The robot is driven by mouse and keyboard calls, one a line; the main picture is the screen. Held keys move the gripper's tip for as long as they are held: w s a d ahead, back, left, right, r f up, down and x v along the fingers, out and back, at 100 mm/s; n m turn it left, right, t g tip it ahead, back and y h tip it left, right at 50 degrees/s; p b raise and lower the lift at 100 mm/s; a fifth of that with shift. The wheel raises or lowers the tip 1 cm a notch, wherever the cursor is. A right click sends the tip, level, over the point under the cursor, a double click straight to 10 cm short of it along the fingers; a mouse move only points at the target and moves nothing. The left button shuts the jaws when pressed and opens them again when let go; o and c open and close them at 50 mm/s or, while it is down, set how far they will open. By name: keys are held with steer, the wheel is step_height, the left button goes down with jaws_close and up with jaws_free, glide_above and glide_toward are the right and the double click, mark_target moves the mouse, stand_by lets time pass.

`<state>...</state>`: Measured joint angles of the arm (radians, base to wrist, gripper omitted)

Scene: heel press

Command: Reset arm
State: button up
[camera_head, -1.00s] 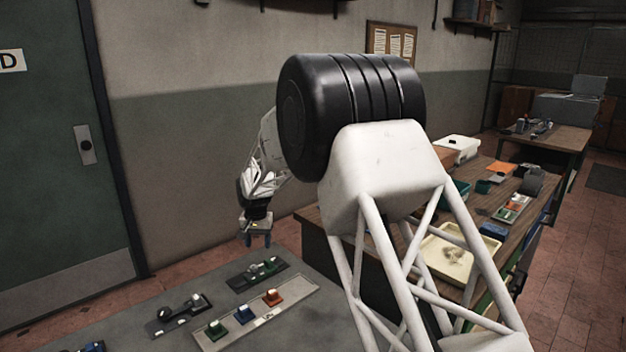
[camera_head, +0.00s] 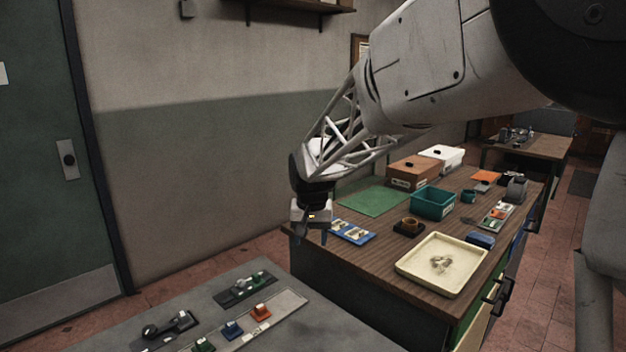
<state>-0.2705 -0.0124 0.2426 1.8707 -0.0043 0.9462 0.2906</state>
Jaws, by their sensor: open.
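My gripper (camera_head: 310,238) hangs at the end of my arm, fingers pointing down, at the left corner of the wooden bench (camera_head: 345,265). The fingers are apart and nothing shows between them. In the picture it is just left of a blue tray with cards (camera_head: 352,231). I cannot tell its height above the bench edge. My arm crosses the upper right of the view and hides part of the back wall.
The grey table (camera_head: 330,330) in front holds a strip with coloured blocks (camera_head: 262,315) and dark fixtures (camera_head: 245,288). On the bench are a cream tray (camera_head: 420,284), a teal bin (camera_head: 433,204), a green mat (camera_head: 372,200), and brown (camera_head: 415,170) and white (camera_head: 442,155) boxes.

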steer(key=s+d+r, duration=0.4)
steer(key=s+d, duration=0.4)
steer(key=s, duration=0.2)
steer(key=s+d+f, duration=0.1)
steer(key=s+d, duration=0.2)
steer(key=s, duration=0.6)
steer(key=s+d+f+t, duration=0.1)
steer(key=s+d, duration=0.3)
steer(key=s, duration=0.5)
steer(key=s+d+f, duration=0.1)
steer(key=s+d, duration=0.3)
steer(key=s, duration=0.6)
steer(key=shift+t, duration=0.3)
